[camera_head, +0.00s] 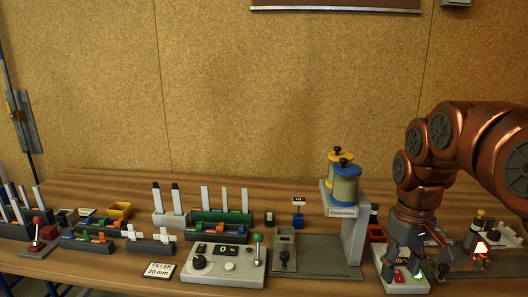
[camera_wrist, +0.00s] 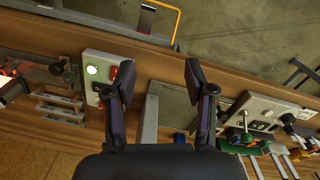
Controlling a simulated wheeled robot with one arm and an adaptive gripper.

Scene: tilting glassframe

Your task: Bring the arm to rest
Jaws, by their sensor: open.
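My arm reaches in from the right in the head view, with its copper-coloured links bent downward. My gripper (camera_head: 405,262) hangs low over the right part of the bench, above a small grey switch box (camera_head: 402,283) with a green light. In the wrist view my gripper (camera_wrist: 159,82) has its two dark fingers spread apart with nothing between them. The switch box (camera_wrist: 95,88), with a lit green button and a red part, shows beside the left finger there. I cannot tell from these views whether a finger touches the box.
A grey stand (camera_head: 352,240) with yellow and blue canisters rises left of my gripper. A control box (camera_head: 222,265) with a display and green lever sits further left. Racks and small parts fill the left bench. A red-glowing device (camera_head: 481,248) stands right. The space above the bench is mostly free.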

